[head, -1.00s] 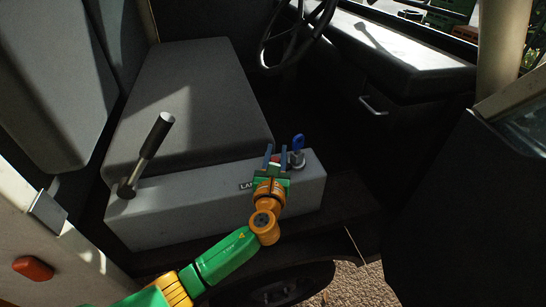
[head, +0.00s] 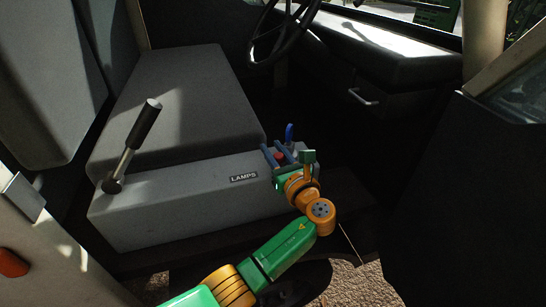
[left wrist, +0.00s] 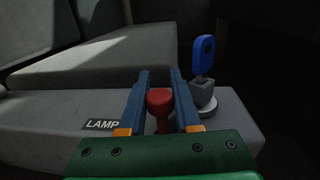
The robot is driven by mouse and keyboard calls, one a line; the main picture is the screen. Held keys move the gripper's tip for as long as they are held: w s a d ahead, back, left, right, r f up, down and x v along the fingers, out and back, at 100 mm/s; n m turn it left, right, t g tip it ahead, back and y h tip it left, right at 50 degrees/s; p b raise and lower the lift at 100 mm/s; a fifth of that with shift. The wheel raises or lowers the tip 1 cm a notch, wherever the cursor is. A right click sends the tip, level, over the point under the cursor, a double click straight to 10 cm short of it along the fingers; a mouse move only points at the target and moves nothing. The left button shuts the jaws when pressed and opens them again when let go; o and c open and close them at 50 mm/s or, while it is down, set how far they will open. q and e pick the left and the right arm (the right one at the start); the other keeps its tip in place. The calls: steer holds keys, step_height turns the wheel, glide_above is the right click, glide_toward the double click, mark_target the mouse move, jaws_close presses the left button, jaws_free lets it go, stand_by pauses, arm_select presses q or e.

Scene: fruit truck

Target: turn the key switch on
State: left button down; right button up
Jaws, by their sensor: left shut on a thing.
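The key switch has a blue key (head: 289,132) standing upright in a round grey base on the grey console. In the left wrist view the blue key (left wrist: 203,55) stands just right of my fingers, above its grey block and pale base (left wrist: 206,104). My left gripper (head: 275,149) is at the console's right end, beside the key. Its blue fingers stand on both sides of a red knob (left wrist: 160,100), which also shows in the head view (head: 279,156). The gripper is shut on this knob, not on the key. My right gripper is not in view.
A steering wheel (head: 284,35) is farther back. There is dark open space right of the console.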

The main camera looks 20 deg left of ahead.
arm_select(q)
steer(key=shift+s+d+n+g+y+b, duration=0.1)
steer(key=shift+d+n+g+y+b, duration=0.15)
steer(key=shift+n+g+y+b, duration=0.45)
steer(key=shift+s+d+n+g+y+b, duration=0.1)
steer(key=shift+d+n+g+y+b, duration=0.2)
steer(key=shift+b, duration=0.65)
steer(key=shift+a, duration=0.1)
steer(key=c, duration=0.9)
jaws_free()
